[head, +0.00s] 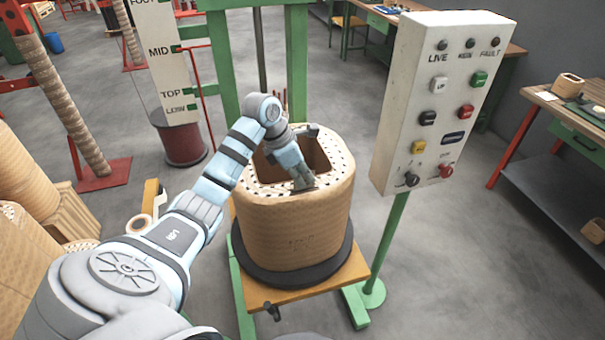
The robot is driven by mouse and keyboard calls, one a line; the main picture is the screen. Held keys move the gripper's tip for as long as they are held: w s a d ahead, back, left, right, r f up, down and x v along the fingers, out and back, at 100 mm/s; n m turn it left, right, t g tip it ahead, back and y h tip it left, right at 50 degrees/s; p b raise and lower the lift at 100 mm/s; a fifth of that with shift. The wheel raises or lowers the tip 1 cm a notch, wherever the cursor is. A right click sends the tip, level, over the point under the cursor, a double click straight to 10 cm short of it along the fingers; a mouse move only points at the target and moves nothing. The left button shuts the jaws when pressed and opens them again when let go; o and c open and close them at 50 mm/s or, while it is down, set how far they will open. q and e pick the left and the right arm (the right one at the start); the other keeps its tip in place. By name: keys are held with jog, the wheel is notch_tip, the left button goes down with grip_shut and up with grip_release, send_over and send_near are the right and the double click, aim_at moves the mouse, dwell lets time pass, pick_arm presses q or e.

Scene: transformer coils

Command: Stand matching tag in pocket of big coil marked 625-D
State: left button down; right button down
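A big tan coil (290,235) stands on a dark round base on the stand in front of me. It has a squarish opening in its top and a pale rim (335,160) with dark dots. A faint mark on its front is too small to read, so I cannot confirm 625-D. My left gripper (302,184) points down at the near part of the rim, beside the opening. Whether its fingers are open or shut, or hold a tag, I cannot tell. I make out no tag or pocket. My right gripper is out of view.
A control box (440,110) with buttons stands on a green post right of the coil. A level board (170,60) marked MID, TOP and LOW stands behind. More tan coils (25,180) are at the left. Workbenches (545,95) line the right; the floor between is clear.

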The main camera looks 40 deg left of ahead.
pick_arm(q)
jog(key=c, duration=1.7)
grip_release()
jog(key=shift+r, duration=0.2)
jog(key=v, duration=0.7)
jog(key=shift+r, duration=0.15)
